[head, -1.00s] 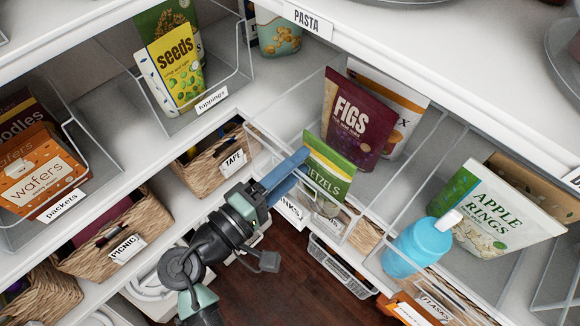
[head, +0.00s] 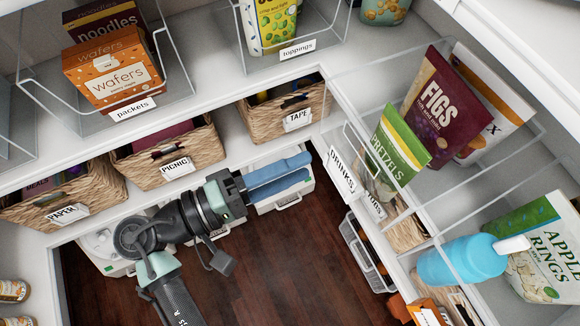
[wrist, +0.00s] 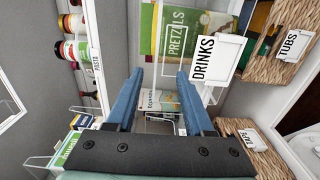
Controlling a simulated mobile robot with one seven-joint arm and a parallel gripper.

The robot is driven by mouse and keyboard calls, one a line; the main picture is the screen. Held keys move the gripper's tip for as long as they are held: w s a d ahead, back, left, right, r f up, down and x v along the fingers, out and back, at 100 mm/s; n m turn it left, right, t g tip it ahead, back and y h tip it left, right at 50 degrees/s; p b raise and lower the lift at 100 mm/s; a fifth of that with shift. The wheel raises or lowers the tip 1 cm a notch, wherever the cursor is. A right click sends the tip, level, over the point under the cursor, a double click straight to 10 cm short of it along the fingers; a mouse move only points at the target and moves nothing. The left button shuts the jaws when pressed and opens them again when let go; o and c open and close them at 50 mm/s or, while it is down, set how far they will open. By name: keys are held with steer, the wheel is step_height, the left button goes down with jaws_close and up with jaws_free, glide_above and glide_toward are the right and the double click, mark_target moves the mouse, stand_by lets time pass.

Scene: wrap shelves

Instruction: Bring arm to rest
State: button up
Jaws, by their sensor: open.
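My gripper (head: 282,176) has blue fingers and is open and empty. In the head view it hangs over the dark wooden floor, in front of the lower shelf edge and below the TAPE basket (head: 284,112). My dark arm reaches up to it from the bottom of the picture. In the wrist view the two fingers of my gripper (wrist: 157,100) stand apart with nothing held between them. Beyond them are a green pretzels bag (wrist: 177,45) and a DRINKS label (wrist: 216,60).
Wafers box (head: 112,70) and PICNIC basket (head: 170,150) are on the left shelves. The floor (head: 270,265) right of my arm is clear.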

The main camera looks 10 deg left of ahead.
steer(key=shift+a, duration=0.1)
stand_by(0.5)
steer(key=w+d+r+m+t+y+p, duration=0.25)
steer(key=w+r+y, duration=0.25)
steer(key=w+r, duration=0.6)
steer(key=w+r+m+t+y+p, duration=0.1)
steer(key=w+r+t+y, duration=0.15)
steer(key=r, duration=0.65)
steer(key=w+r+m+t+y+p, duration=0.1)
steer(key=w+r+m+t+y, duration=0.15)
steer(key=r, duration=0.65)
steer(key=s+d+r+t+y+p, duration=0.1)
steer(key=s+r+t, duration=0.3)
steer(key=r, duration=0.8)
steer(key=s+d+r+m+t+y+p, duration=0.1)
steer(key=s+r+t+y, duration=0.2)
steer(key=r, duration=1)
steer(key=s+t, duration=0.2)
steer(key=s, duration=0.3)
steer(key=shift+d+m, duration=0.25)
steer(key=shift+m, duration=0.05)
steer(key=shift+f, duration=0.15)
